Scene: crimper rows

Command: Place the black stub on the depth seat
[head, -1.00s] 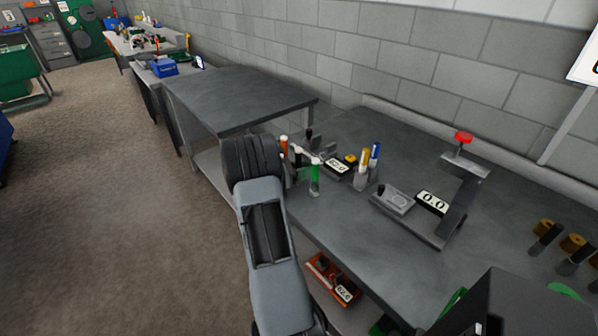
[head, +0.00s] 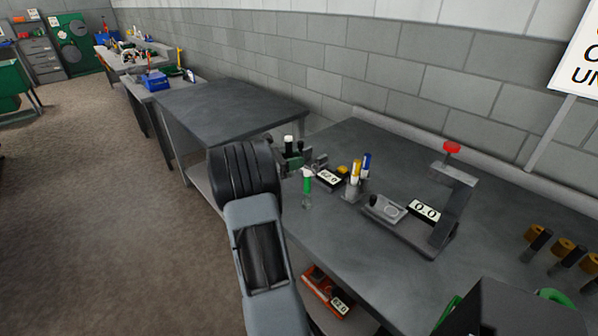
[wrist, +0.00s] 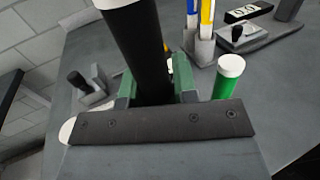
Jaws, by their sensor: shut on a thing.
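My gripper (head: 290,160) is shut on the black stub (head: 289,147), a black cylinder with a white top. It holds the stub roughly upright near the bench's left end. In the wrist view the black stub (wrist: 149,45) rises between my green jaws (wrist: 157,84); its lower end is hidden. A green stub with a white cap (head: 307,184) stands on the bench just right of the gripper; it also shows in the wrist view (wrist: 226,80). A grey block with a round recess (head: 384,208), perhaps the depth seat, lies beside a 0.0 display (head: 424,210).
A stand with a red knob (head: 452,147) rises behind the display. A grey holder (head: 354,190) with yellow and blue markers stands between gripper and block. A small fixture with a number display (head: 328,178) is close by.

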